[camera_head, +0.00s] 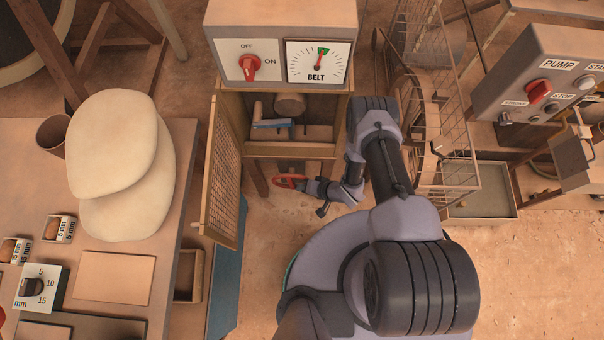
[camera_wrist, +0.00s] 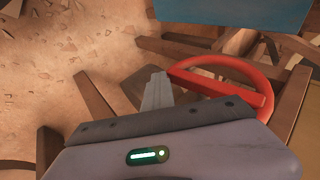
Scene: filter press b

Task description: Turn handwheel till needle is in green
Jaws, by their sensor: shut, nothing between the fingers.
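The red handwheel (camera_head: 288,181) sits low below the open cabinet in the head view. In the wrist view its rim and spoke (camera_wrist: 238,87) show at the right. My gripper (camera_head: 307,186) is shut and empty, close beside the wheel's right side. In the wrist view its grey fingers (camera_wrist: 156,92) are together just left of the rim; I cannot tell whether they touch it. The BELT gauge (camera_head: 302,76) has a white face with a green band at the top. Its small red needle points upward near the green; I cannot tell whether it lies inside.
An OFF/ON panel with a red knob (camera_head: 249,65) is left of the gauge. The open mesh door (camera_head: 222,170) stands left of the wheel. A wire cage (camera_head: 455,150) stands right of my arm. A bench (camera_head: 185,150) with sacks is at the left.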

